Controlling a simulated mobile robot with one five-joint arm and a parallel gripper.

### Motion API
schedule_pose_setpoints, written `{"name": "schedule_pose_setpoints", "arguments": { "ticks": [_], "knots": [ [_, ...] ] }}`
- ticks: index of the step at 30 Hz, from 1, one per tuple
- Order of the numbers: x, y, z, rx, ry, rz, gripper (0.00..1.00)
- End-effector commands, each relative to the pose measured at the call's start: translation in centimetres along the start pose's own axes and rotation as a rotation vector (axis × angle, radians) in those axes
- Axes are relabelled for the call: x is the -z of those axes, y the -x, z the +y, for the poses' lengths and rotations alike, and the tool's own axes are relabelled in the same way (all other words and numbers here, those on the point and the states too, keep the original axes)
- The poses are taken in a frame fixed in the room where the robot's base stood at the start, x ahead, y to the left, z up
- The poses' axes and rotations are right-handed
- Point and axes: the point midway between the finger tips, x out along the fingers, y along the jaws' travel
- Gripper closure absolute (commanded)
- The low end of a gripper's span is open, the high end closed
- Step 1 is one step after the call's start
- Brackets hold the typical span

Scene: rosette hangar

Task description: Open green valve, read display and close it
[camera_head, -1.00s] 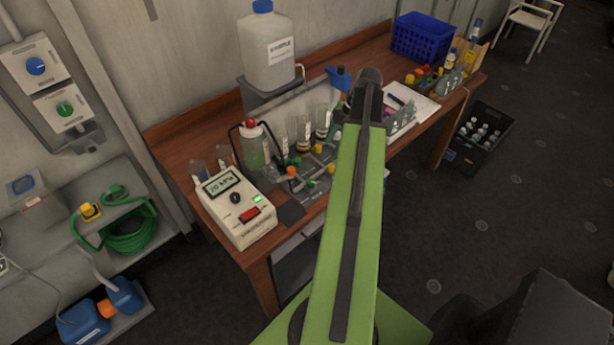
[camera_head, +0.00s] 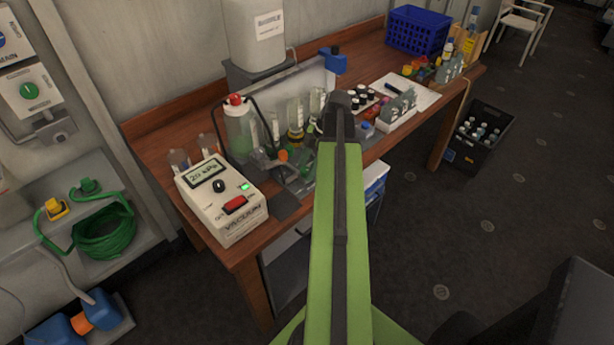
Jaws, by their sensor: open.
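The vacuum box (camera_head: 222,198) stands at the table's near left corner. Its display (camera_head: 205,174) reads about 20 kPa, and a small green light glows beside a red switch. Behind my green arm is a manifold of small valves, with one orange knob (camera_head: 283,155) showing. What looks like my grey gripper (camera_head: 266,161) shows left of the arm, low over the manifold, apparently open. Whether it touches a valve cannot be told.
A red-capped bottle (camera_head: 239,133) with tubing and several glass vessels crowd behind the manifold. A large white canister (camera_head: 254,35) stands at the back. A vial rack (camera_head: 397,112) is right of my arm. A green knob (camera_head: 27,90) sits on a wall panel at left.

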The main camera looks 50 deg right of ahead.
Motion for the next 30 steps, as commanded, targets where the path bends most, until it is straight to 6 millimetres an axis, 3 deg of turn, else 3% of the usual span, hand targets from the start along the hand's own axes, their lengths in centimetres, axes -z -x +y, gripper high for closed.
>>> {"name": "schedule_pose_setpoints", "arguments": {
  "ticks": [8, 19, 25, 30],
  "knots": [
    [0.1, -0.16, 0.02, 0.0, 0.001, 0.0, 0.51],
    [0.12, -0.19, 0.02, 0.001, 0.002, 0.0, 1.0],
    [0.16, -0.22, -0.13, -0.012, -0.027, -0.001, 1.0],
    [0.26, -0.28, -0.46, -0.094, -0.224, -0.003, 1.0]
  ]
}}
